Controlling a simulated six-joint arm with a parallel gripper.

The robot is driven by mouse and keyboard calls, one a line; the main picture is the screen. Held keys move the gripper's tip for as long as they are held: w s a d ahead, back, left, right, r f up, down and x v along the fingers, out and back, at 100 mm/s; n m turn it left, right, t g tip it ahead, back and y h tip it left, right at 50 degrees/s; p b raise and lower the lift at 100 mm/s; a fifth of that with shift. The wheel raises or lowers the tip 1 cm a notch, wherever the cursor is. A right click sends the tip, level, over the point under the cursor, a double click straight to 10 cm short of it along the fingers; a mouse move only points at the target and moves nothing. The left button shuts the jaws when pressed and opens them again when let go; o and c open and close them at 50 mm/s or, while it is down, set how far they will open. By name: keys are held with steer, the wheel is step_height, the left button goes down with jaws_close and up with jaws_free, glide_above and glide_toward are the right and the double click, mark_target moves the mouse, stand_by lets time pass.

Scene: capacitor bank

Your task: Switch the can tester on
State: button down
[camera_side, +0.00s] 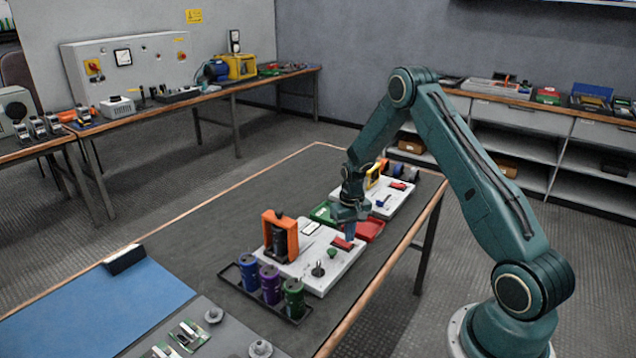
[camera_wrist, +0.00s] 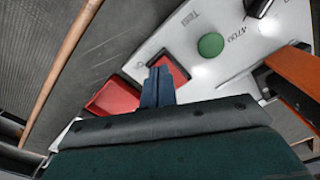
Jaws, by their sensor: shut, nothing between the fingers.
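The can tester is a white panel (camera_side: 325,279) on the dark bench, with an orange frame (camera_side: 278,236) holding a dark can, a green round button (camera_side: 332,253), a black knob (camera_side: 318,268) and a red switch (camera_side: 343,244). My gripper (camera_side: 350,236) points down at the red switch, fingers together and empty. In the wrist view, the shut fingertips (camera_wrist: 158,72) overlap the left part of the red switch (camera_wrist: 174,71); whether they touch it I cannot tell. The green button (camera_wrist: 210,45) and orange frame (camera_wrist: 292,82) lie to the right. The switch's position is unclear, partly hidden by the fingers.
A red tray (camera_side: 370,230) and green tray (camera_side: 322,213) sit behind the tester. Another white panel (camera_side: 378,209) with a yellow frame (camera_side: 373,176) stands farther back. A black rack (camera_side: 238,284) of blue, purple and green cans is in front.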

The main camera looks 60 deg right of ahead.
steer(key=shift+f, duration=0.85)
stand_by(1.1)
steer(key=shift+r, duration=3.55)
steer(key=r, duration=0.1)
step_height(320, 180, up, 11)
steer(key=n+t, duration=0.1)
glide_above(349, 245)
steer(key=a, duration=0.6)
steer(key=s+a+r+n+t, duration=0.1)
steer(key=s+a+r+n, duration=0.1)
steer(key=s+a+r, duration=0.55)
steer(key=s+a+r+n+t, duration=0.1)
steer(key=s+a+r, duration=0.3)
steer(key=s, duration=0.4)
steer(key=s+a+r+n+t, duration=0.2)
steer(key=s+a+r, duration=0.2)
steer(key=s, duration=0.5)
steer(key=a, duration=0.2)
steer(key=shift+s+a+r+t, duration=0.15)
steer(key=shift+a+r+t, duration=0.15)
steer(key=shift+a+r, duration=0.1)
